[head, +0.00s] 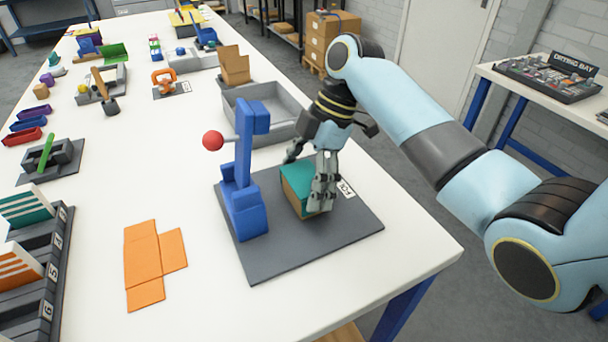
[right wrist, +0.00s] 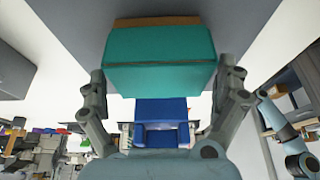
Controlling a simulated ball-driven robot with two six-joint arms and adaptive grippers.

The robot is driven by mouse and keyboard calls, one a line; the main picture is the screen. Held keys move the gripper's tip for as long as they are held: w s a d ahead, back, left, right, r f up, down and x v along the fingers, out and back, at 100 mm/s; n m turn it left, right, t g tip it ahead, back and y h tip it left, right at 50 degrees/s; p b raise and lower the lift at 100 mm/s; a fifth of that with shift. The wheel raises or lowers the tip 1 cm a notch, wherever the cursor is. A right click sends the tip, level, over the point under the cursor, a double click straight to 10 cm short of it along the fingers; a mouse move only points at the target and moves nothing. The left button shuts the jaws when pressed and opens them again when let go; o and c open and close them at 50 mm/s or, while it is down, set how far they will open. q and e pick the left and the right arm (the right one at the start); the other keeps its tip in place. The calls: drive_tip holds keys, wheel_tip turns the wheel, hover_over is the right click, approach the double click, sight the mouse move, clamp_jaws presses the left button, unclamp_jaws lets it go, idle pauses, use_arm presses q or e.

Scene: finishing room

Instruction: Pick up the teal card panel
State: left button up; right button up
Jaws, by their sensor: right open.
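The teal card panel (head: 297,177) shows as the teal top of a small tan-sided stack on a dark grey base plate, right of a blue stand. In the right wrist view a teal face (right wrist: 160,62) with a brown edge fills the upper middle. My right gripper (head: 306,180) is open and points down over the stack, partly hiding it. In the right wrist view its fingers (right wrist: 165,85) stand to the left and right of the teal piece. Whether they touch it I cannot tell. My left gripper is not in view.
The blue stand (head: 245,195) with a red ball (head: 213,140) rises close left of the gripper. A grey tray (head: 275,105) stands just behind. An orange flat card (head: 150,262) lies at front left. A slotted rack (head: 45,270) stands at far left. The table's front right is clear.

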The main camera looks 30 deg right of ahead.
drive_tip(key=c, duration=0.6)
drive_tip(key=shift+r, duration=0.1)
